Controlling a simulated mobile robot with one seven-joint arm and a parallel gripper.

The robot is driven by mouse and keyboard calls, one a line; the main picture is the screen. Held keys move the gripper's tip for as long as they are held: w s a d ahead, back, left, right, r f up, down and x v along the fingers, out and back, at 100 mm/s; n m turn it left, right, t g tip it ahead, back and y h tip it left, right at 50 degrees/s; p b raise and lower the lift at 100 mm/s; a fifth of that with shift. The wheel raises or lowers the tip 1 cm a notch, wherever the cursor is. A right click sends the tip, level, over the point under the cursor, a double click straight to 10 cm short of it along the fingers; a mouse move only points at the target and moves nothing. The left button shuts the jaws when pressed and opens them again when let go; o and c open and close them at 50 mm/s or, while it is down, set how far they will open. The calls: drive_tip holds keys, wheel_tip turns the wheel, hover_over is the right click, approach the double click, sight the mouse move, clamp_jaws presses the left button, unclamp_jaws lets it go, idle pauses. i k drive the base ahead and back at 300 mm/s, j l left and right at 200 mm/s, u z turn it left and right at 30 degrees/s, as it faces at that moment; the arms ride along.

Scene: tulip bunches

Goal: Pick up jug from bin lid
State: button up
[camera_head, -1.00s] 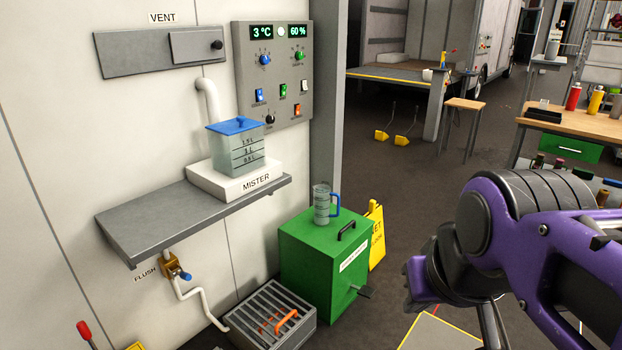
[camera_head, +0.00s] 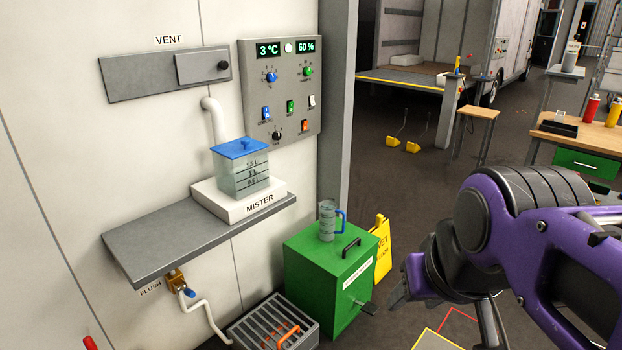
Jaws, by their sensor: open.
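The jug (camera_head: 327,222) is a small clear, grey-looking vessel with a blue handle on its right side. It stands upright on the lid of the green bin (camera_head: 313,284), behind the lid's black handle. My gripper (camera_head: 398,296) is at the lower right, to the right of the bin and apart from it and the jug. My purple arm comes in from the right edge. The fingers are partly hidden by the wrist, and nothing shows held in them.
A grey shelf (camera_head: 160,245) with the mister tank (camera_head: 242,170) juts from the wall left of the bin. A slatted grey crate (camera_head: 250,325) sits on the floor in front. A yellow sign (camera_head: 383,250) stands behind the bin. Open floor lies beyond.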

sight(328, 210)
drive_tip(key=i+l+u, duration=0.3)
drive_tip(key=i+l, duration=0.15)
drive_tip(key=i+l+u, duration=0.1)
drive_tip(key=l, duration=0.3)
drive_tip(key=i+l+u, duration=0.15)
drive_tip(key=i+l, duration=0.15)
drive_tip(key=i+l+u, duration=0.15)
drive_tip(key=l, duration=0.2)
drive_tip(key=i+l+u, duration=0.15)
drive_tip(key=l, duration=0.25)
drive_tip(key=i+l+u, duration=0.15)
drive_tip(key=l, duration=0.2)
drive_tip(key=i, duration=0.05)
